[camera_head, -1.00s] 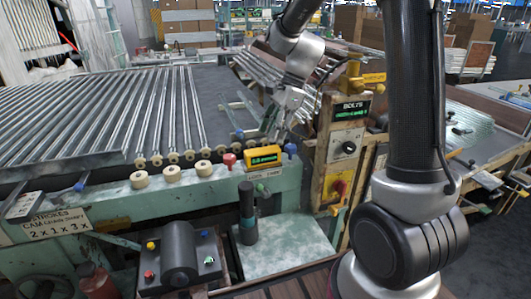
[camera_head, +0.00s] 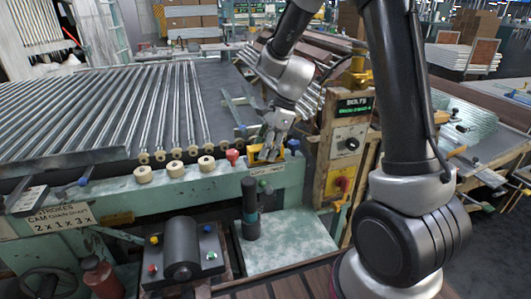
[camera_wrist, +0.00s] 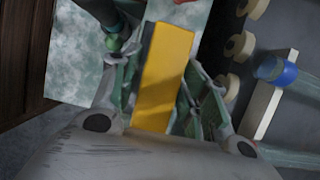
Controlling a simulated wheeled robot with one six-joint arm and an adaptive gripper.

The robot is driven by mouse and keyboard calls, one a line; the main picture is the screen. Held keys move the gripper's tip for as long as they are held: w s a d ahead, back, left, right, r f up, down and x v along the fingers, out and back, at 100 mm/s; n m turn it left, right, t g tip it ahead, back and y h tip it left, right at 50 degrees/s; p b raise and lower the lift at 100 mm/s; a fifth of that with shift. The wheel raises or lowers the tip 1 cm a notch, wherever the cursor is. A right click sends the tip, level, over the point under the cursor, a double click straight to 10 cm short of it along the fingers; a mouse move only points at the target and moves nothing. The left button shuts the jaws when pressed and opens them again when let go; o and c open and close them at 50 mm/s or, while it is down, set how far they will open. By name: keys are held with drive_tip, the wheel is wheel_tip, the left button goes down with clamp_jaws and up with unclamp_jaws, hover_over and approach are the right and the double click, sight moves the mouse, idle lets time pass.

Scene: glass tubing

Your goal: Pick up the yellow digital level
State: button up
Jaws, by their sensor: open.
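The yellow digital level (camera_head: 254,158) sits on the green machine ledge, partly hidden behind my gripper in the head view. In the wrist view the yellow level (camera_wrist: 165,75) lies lengthwise between my fingers, its plain yellow face toward the camera. My gripper (camera_head: 268,150) is over the level from above. In the wrist view my open gripper (camera_wrist: 160,90) has one finger on each side of the level. I cannot tell whether either finger touches it.
A red knob (camera_head: 232,156) stands close to the left of the level, and a blue knob (camera_head: 293,145) to the right. Cream rollers (camera_head: 175,169) line the ledge. A dark cylinder (camera_head: 250,212) stands below in front. The control post (camera_head: 345,145) rises at the right.

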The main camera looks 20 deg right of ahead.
drive_tip(key=shift+f, duration=0.25)
idle(0.4)
clamp_jaws()
